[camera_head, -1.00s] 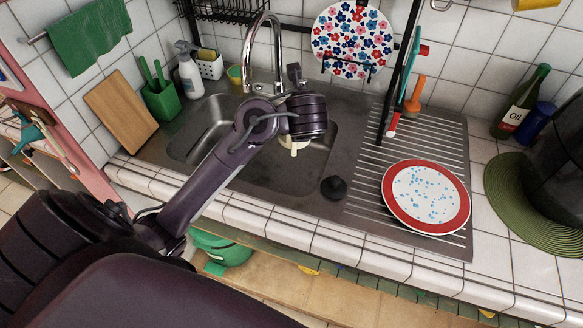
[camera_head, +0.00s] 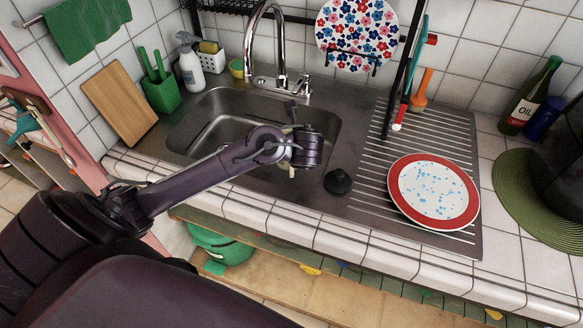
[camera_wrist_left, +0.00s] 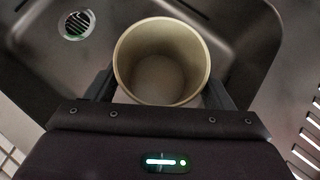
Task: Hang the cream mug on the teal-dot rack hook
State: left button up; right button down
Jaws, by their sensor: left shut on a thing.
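The cream mug (camera_wrist_left: 162,62) is between the two fingers of my left gripper (camera_wrist_left: 160,92) in the left wrist view. The fingers are shut on it from both sides, and I look down into its open, empty mouth. In the head view my left gripper is over the front part of the sink, and the wrist hides nearly all of the mug; only a small pale bit shows below. I cannot make out a rack hook with a teal dot. My right gripper is not in view.
The sink basin (camera_head: 215,130) is below the arm. To the right are a black stopper (camera_head: 338,182), a red-rimmed plate (camera_head: 434,190) on the drainer and a black upright (camera_head: 402,75). The faucet (camera_head: 281,50) stands behind. An oil bottle (camera_head: 530,95) is far right.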

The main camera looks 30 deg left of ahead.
pick_arm(q)
notch_tip(320, 180, down, 3)
jog(key=shift+r+b, duration=0.1)
jog(key=shift+b, duration=0.2)
notch_tip(320, 180, down, 3)
jog(key=shift+r+b, duration=0.2)
jog(key=shift+b, duration=0.25)
jog(key=shift+w+f, duration=0.1)
jog(key=shift+f, duration=0.7)
jog(key=shift+f, duration=0.2)
jog(key=o, duration=1.1)
jog(key=shift+o, duration=0.2)
